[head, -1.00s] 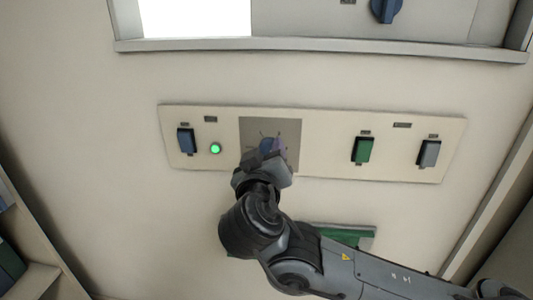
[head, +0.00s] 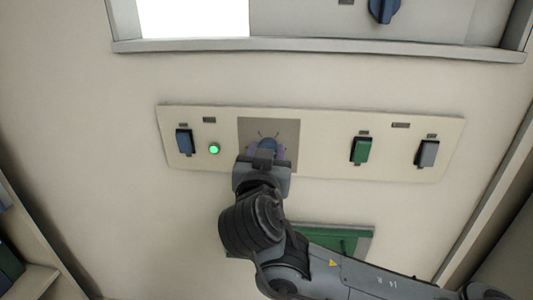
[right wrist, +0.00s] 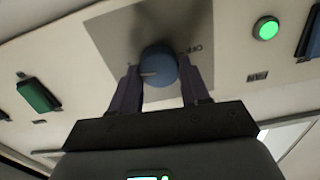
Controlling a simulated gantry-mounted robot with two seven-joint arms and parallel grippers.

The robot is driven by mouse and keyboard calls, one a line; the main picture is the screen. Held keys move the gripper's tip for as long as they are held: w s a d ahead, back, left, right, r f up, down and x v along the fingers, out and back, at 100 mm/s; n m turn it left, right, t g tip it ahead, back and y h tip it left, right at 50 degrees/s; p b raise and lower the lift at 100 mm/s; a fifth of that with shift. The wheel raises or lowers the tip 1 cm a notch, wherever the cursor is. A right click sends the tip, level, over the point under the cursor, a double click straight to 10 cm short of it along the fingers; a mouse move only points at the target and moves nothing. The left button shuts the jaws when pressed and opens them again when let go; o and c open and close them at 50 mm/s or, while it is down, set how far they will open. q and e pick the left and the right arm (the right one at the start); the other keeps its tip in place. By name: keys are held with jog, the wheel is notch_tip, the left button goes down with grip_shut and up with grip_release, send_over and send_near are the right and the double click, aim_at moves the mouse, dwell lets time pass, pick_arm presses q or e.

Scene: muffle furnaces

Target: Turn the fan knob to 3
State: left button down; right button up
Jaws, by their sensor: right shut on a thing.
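The fan knob is a round blue knob (head: 268,143) on a square grey plate (head: 288,130) in the middle of the cream control panel. My right gripper (head: 266,156) reaches up to it from below and hides its lower part. In the right wrist view the knob (right wrist: 160,66) sits between the two dark fingers (right wrist: 160,84), which are shut on its sides. A pale pointer line on the knob points left there, and an "OFF" mark (right wrist: 193,49) shows on the plate to its right. Other marks are hidden or too dark to read. My left gripper is not in view.
The panel also has a blue switch (head: 185,141), a lit green lamp (head: 214,149), a green switch (head: 360,150) and a grey switch (head: 427,153). A ledge (head: 320,46) runs above. A green part (head: 340,240) shows below, partly behind my right arm.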

dwell(0.3)
jog(key=o, duration=1.1)
jog(key=shift+c, duration=0.2)
jog(key=shift+s, duration=0.1)
jog(key=s+a, duration=0.1)
jog(key=s, duration=0.9)
jog(key=shift+s+p, duration=0.3)
jog(key=shift+p, duration=0.1)
